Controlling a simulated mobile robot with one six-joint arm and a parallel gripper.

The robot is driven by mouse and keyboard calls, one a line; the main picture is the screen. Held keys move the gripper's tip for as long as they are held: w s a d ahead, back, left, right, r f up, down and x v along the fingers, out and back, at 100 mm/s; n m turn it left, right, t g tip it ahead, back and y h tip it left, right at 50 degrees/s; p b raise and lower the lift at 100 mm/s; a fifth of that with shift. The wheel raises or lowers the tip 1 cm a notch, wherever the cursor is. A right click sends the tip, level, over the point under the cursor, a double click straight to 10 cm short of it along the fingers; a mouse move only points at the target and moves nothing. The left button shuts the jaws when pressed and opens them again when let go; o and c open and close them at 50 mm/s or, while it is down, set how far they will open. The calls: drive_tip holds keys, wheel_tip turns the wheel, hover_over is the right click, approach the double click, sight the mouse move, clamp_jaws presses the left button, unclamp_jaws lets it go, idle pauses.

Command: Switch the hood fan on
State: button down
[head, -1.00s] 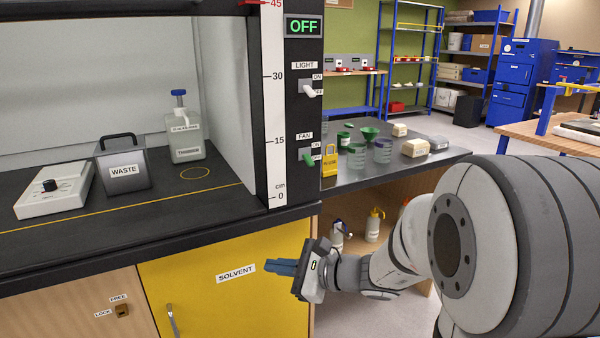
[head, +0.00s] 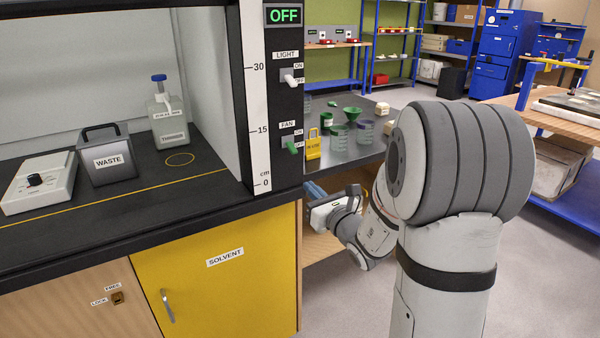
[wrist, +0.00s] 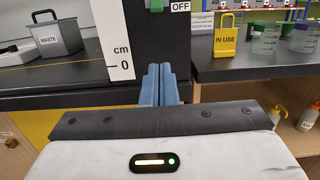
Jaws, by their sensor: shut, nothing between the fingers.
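The green fan switch (head: 291,147) sits on the dark hood post under the FAN label, with its lever pointing down toward the OFF mark. The display (head: 284,15) at the top of the post reads OFF in green. In the wrist view only the bottom of the switch (wrist: 156,5) shows at the top edge, beside an OFF label. My gripper (head: 312,190) is below and slightly right of the switch, near the counter edge, apart from it. In the wrist view its blue fingers (wrist: 160,82) are together and empty, pointing at the post's lower part.
A white light switch (head: 289,78) is above the fan switch. A yellow IN USE padlock (head: 313,144) stands just right of the post, with jars (head: 338,137) behind it. The hood holds a waste bin (head: 107,160) and a bottle (head: 168,120). The cupboard (head: 220,285) is below.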

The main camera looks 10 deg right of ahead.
sight(287, 163)
drive_tip(key=x, duration=0.9)
drive_tip(key=shift+w+a+r, duration=0.15)
drive_tip(key=shift+w, duration=0.15)
drive_tip(key=shift+s+d+r+p, duration=0.2)
drive_tip(key=shift+s+r, duration=0.15)
drive_tip(key=shift+r, duration=0.25)
drive_tip(key=shift+s+d+r+p, duration=0.1)
drive_tip(key=shift+s+r+p, duration=0.2)
drive_tip(key=shift+r, duration=0.35)
drive_tip(key=shift+s+r, duration=0.25)
drive_tip(key=shift+r, duration=0.15)
